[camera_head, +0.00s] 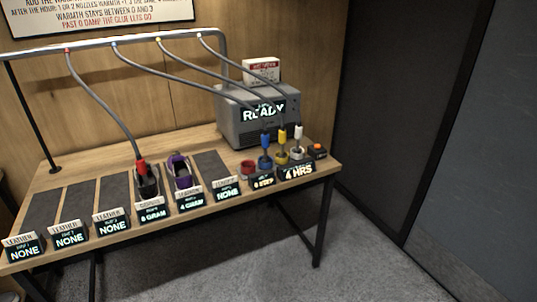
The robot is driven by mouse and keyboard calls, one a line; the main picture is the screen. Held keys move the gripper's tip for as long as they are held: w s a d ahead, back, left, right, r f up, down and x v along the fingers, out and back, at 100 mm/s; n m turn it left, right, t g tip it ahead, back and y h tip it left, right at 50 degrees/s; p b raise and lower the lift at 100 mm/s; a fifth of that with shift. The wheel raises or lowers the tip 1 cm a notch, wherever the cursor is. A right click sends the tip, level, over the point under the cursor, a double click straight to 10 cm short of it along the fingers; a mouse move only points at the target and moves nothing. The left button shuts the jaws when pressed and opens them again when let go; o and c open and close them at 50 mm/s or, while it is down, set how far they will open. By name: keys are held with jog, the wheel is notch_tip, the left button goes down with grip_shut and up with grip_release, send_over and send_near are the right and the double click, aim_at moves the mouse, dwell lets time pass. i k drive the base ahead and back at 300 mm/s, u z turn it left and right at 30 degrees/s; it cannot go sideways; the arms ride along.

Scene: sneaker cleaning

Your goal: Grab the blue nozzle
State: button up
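The blue nozzle (265,140) stands upright in a blue holder (265,162) near the right end of the table, in front of the grey machine. A hose (170,77) runs to it from the overhead rail. The red holder (247,168) is to its left, and the yellow nozzle (282,136) is close on its right. My gripper is not in view.
The red nozzle (141,167) is at a dark shoe on a pad; a purple shoe (182,172) is beside it. The white nozzle (298,133) and an orange button (317,147) are at right. The grey machine (232,118) reads READY. Hoses hang above the table.

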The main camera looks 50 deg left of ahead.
aim_at(264, 136)
jog(key=u, duration=0.15)
jog(key=i, duration=0.8)
jog(key=u, duration=0.7)
jog(key=i, duration=0.55)
jog(key=u, duration=0.7)
jog(key=i, duration=0.45)
jog(key=u, duration=0.3)
jog(key=k, duration=0.9)
jog(key=u, duration=0.1)
jog(key=i, duration=0.2)
jog(key=u, duration=0.05)
